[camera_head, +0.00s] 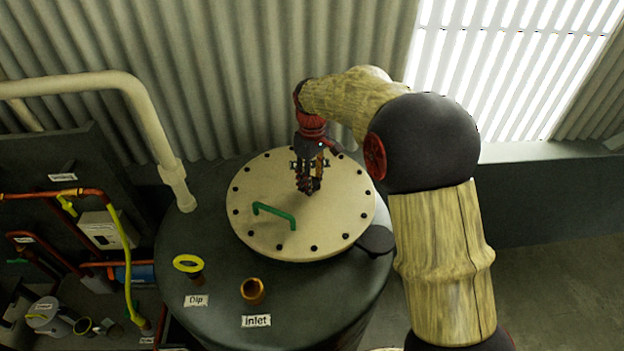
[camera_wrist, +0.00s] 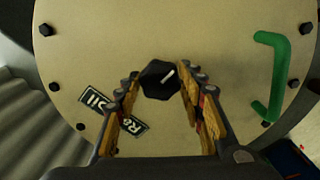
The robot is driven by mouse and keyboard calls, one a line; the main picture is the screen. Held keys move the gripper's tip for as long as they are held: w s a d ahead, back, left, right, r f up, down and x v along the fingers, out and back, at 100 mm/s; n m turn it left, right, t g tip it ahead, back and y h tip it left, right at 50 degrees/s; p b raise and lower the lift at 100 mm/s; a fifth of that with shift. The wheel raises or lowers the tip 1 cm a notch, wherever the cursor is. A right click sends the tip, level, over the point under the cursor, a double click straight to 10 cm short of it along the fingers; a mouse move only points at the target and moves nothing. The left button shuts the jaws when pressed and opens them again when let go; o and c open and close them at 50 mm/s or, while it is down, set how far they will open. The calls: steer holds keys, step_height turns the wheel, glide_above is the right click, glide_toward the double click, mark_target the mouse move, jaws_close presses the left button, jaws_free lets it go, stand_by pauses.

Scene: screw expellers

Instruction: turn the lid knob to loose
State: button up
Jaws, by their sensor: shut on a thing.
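The round cream lid (camera_head: 262,228) lies on top of the dark tank (camera_head: 195,262). In the wrist view the lid knob (camera_wrist: 158,76) is a black many-sided knob with a white mark on it. My gripper (camera_head: 309,187) points down at the lid. In the wrist view my gripper (camera_wrist: 162,88) has its two fingers on either side of the knob, shut on it. In the head view the fingers hide the knob. A label (camera_wrist: 113,112) on the lid is partly hidden behind the left finger.
A green handle (camera_head: 274,214) stands up from the lid, left of my gripper in the head view. Black bolts ring the lid's edge. A yellow ring (camera_head: 188,263) and a copper inlet pipe (camera_head: 252,290) stand on the tank in front. A corrugated wall (camera_head: 215,70) rises behind.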

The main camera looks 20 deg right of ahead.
steer(key=o, duration=1.1)
steer(key=shift+o, duration=0.4)
steer(key=shift+r, duration=0.1)
step_height(320, 180, up, 12)
